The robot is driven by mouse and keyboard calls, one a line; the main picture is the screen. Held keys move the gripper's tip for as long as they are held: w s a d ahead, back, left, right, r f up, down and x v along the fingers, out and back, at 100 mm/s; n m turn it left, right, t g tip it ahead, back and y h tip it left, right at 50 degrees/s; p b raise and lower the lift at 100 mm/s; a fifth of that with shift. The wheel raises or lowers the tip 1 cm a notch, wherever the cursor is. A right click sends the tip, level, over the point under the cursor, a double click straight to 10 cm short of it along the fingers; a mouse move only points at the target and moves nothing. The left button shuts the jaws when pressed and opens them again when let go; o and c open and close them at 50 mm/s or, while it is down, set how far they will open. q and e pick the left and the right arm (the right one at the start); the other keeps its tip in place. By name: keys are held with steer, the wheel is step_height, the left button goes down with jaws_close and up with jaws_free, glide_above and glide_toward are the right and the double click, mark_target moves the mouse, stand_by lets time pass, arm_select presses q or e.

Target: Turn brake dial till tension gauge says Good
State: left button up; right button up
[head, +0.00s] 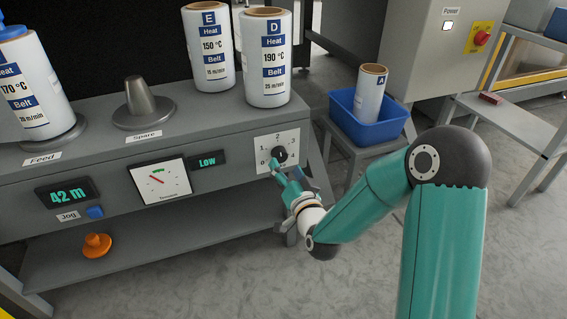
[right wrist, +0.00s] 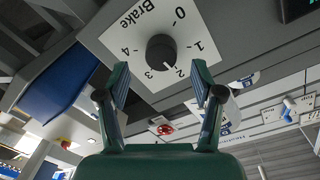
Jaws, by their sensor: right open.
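The black brake dial (head: 279,155) sits on a white numbered plate (head: 264,142) at the right end of the machine's front panel. In the right wrist view the dial (right wrist: 161,50) shows with its pale mark near the 2. The tension gauge (head: 160,181) has a red needle pointing to the upper left, outside the green band. The display (head: 208,160) beside it reads "Low". My right gripper (head: 284,174) is open just in front of the dial. In its wrist view the fingers (right wrist: 160,76) stand either side of the dial, apart from it. My left gripper is not in view.
Rolls E (head: 209,50) and D (head: 265,60) stand on the shelf above the panel. A blue bin (head: 366,127) with roll A stands to the right. The floor in front is clear.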

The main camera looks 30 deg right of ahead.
steer(key=shift+v, duration=1.85)
steer(key=shift+r, duration=0.1)
